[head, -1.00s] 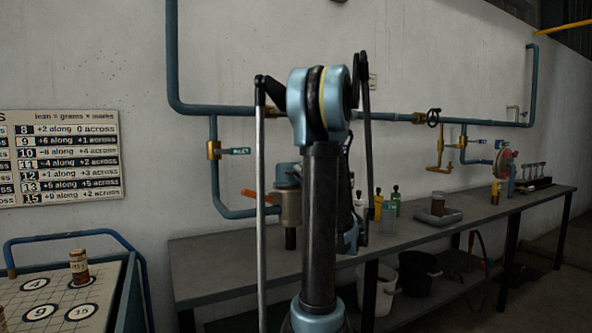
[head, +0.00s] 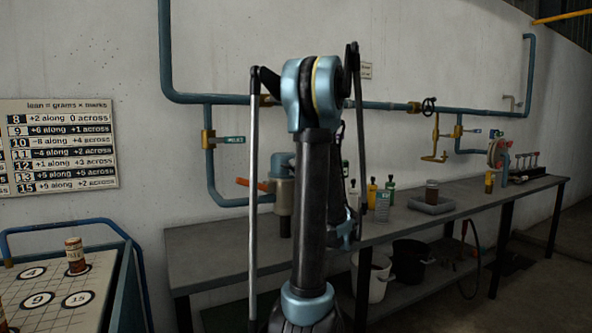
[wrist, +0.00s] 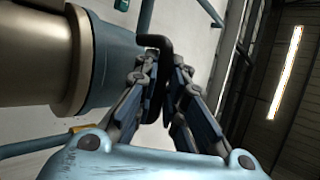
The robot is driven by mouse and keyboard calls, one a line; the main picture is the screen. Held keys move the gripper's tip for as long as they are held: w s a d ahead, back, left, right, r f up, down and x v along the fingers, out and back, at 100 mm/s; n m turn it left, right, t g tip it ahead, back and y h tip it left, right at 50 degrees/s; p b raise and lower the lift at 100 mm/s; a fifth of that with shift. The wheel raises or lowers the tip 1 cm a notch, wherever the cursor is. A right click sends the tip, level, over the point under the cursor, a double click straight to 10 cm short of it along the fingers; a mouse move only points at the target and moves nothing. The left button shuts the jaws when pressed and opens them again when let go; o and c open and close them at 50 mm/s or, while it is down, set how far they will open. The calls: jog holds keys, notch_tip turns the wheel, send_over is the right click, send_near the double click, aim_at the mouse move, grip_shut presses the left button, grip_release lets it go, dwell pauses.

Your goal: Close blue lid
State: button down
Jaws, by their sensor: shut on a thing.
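The blue lid (head: 282,164) shows at the top of a beige metal vessel (head: 284,197), partly hidden behind my arm in the head view. In the wrist view the blue lid (wrist: 108,62) fills the left, up against the flanged end of the beige vessel (wrist: 35,52). A black bent handle (wrist: 152,42) runs from the lid's side to between my fingers. My gripper (wrist: 163,75) is shut on this handle. I cannot tell whether the lid is fully seated. In the head view my gripper is mostly hidden by my arm.
The grey bench (head: 225,250) runs along the wall under blue pipes (head: 300,104). Several bottles (head: 373,193) and a grey tray (head: 432,205) stand to the vessel's right. An orange handle (head: 252,185) sticks out left of the vessel. A numbered board (head: 65,290) is at lower left.

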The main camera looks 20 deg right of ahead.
jog(key=c, duration=1.9)
grip_release()
jog(key=shift+w+f, duration=0.2)
jog(key=shift+s, duration=0.1)
jog(key=shift+s+d+f, duration=0.25)
jog(key=shift+d+f, duration=0.05)
jog(key=shift+v, duration=3.15)
jog(key=shift+f, duration=0.1)
